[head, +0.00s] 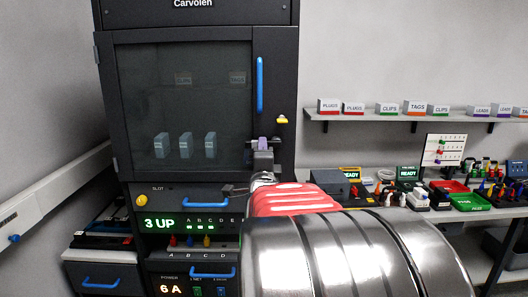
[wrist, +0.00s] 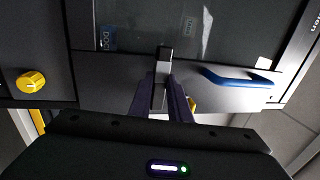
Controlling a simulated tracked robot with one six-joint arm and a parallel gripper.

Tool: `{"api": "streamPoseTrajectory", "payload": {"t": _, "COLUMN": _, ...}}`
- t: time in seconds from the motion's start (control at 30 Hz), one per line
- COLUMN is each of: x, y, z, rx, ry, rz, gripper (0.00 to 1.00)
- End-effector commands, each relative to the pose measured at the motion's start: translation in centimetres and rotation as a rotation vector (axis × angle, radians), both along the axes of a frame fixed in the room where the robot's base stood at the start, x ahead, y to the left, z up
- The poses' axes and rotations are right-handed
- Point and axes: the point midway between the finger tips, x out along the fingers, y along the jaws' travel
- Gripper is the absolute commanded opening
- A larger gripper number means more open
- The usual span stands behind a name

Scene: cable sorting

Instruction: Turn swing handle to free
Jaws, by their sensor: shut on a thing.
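My gripper (head: 263,150) is at the right edge of the dark cabinet's glass door (head: 185,85), below the blue vertical door handle (head: 260,85). In the wrist view my gripper's two dark purple fingers (wrist: 163,95) are shut on a grey bar, the swing handle (wrist: 164,62). The bar's upper end shows past the fingertips, over the door frame. My fingers and arm hide most of the handle in the head view. A small yellow key-like part (head: 282,120) sits up and to the right of my gripper.
Below the door are a yellow knob (head: 142,200), a blue drawer handle (head: 205,203) and a "3 UP" panel (head: 160,223). A bench with trays and coloured plugs stands right, under a shelf (head: 420,114) of labelled boxes. The space before the glass is clear.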

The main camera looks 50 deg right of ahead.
Motion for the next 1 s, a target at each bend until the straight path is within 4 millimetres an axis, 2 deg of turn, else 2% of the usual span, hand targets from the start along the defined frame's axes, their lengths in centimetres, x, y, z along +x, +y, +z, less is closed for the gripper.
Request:
{"api": "streamPoseTrajectory", "payload": {"t": 0.43, "x": -0.12, "y": -0.15, "z": -0.39, "rx": 0.018, "ry": -0.007, "rz": -0.004, "gripper": 0.00}}
{"api": "streamPoseTrajectory", "payload": {"t": 0.47, "x": -0.12, "y": -0.16, "z": -0.40, "rx": 0.018, "ry": -0.007, "rz": -0.004, "gripper": 0.18}}
{"api": "streamPoseTrajectory", "payload": {"t": 0.7, "x": -0.08, "y": -0.12, "z": -0.21, "rx": 0.013, "ry": -0.008, "rz": -0.002, "gripper": 0.35}}
{"api": "streamPoseTrajectory", "payload": {"t": 1.0, "x": -0.10, "y": 0.02, "z": -0.11, "rx": 0.011, "ry": -0.008, "rz": -0.001, "gripper": 0.36}}
